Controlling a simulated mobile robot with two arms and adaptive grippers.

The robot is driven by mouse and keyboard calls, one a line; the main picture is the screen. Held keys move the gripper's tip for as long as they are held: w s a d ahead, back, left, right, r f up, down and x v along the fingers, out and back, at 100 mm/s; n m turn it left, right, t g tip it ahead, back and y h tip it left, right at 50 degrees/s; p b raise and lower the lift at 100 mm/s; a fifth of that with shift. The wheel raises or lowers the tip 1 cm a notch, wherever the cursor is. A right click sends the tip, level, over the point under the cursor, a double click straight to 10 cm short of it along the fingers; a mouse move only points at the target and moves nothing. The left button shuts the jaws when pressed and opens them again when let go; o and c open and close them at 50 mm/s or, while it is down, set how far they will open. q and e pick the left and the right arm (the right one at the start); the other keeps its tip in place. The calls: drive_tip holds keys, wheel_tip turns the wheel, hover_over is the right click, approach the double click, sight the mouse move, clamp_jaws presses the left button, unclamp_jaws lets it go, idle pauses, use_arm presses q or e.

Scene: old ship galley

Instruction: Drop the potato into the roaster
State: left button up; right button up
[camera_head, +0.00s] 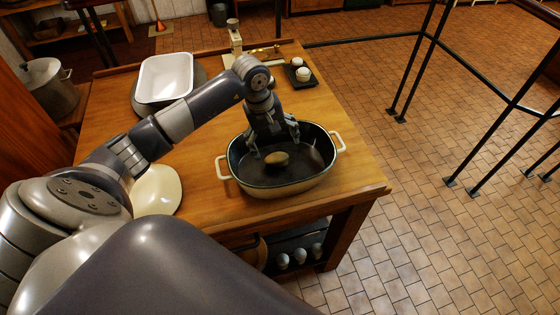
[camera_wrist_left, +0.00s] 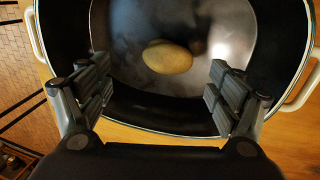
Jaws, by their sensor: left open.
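The roaster (camera_head: 268,187) is a cream oval pan with a dark inside and two side handles, standing on the wooden table. The brown potato (camera_head: 277,159) is inside the roaster's walls; it also shows in the left wrist view (camera_wrist_left: 167,57), over the pan's dark floor. I cannot tell for sure if it touches the floor. My left gripper (camera_head: 273,147) is over the roaster, pointing down, with its fingers spread apart. In the left wrist view the open fingers (camera_wrist_left: 160,90) stand either side of the potato, clear of it. My right gripper is not in view.
A white rectangular dish (camera_head: 165,76) stands at the table's back left, and a cream plate (camera_head: 157,190) lies left of the roaster, partly behind my arm. A scale (camera_head: 236,42) and a dark tray (camera_head: 300,79) with small weights are at the back. Black rails (camera_head: 412,62) stand right.

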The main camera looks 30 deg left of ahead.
use_arm(q)
wheel_tip(320, 180, up, 12)
drive_tip(key=s+a, duration=0.1)
drive_tip(key=s, duration=0.1)
drive_tip(key=shift+a, duration=0.3)
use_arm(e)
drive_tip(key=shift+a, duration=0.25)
use_arm(q)
drive_tip(key=shift+f, duration=0.2)
